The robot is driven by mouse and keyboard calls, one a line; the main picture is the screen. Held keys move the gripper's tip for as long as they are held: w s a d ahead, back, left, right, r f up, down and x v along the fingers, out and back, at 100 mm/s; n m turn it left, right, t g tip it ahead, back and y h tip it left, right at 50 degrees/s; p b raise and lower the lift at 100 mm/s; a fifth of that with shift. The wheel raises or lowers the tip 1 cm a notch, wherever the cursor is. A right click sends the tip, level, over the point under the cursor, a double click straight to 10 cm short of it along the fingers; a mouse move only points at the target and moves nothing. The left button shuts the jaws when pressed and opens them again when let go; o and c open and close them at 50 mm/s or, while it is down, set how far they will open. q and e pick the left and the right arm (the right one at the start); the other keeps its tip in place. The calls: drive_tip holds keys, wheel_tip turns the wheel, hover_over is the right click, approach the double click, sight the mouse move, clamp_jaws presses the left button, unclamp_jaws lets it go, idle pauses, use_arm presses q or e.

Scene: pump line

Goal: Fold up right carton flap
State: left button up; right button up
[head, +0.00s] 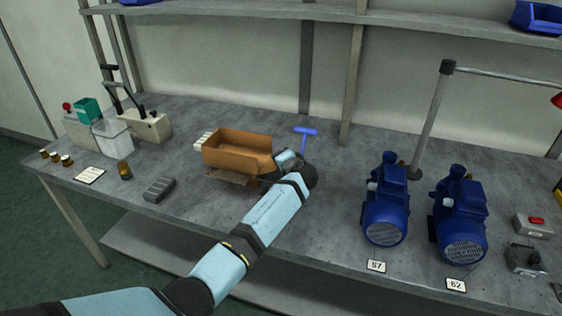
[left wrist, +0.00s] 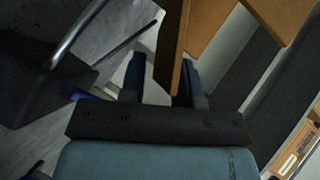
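The brown carton (head: 237,161) stands open on the grey workbench, with a flap (head: 228,178) sticking out low at its front. My left gripper (head: 284,163) is at the carton's right end and covers part of it, so the right flap is hard to make out in the head view. In the left wrist view my left gripper (left wrist: 161,82) has its two blue fingers apart. A brown carton panel (left wrist: 171,45) reaches down between them, nearer the right finger, with a gap to the left finger. I cannot tell whether it touches. My right gripper is not in view.
Two blue pumps (head: 385,205) (head: 460,215) stand to the right. A dark grey block (head: 159,189) and a small amber bottle (head: 124,170) are left of the carton. Bench between carton and pumps is mostly clear.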

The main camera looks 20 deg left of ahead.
use_arm(q)
drive_tip(key=c, duration=0.5)
clamp_jaws()
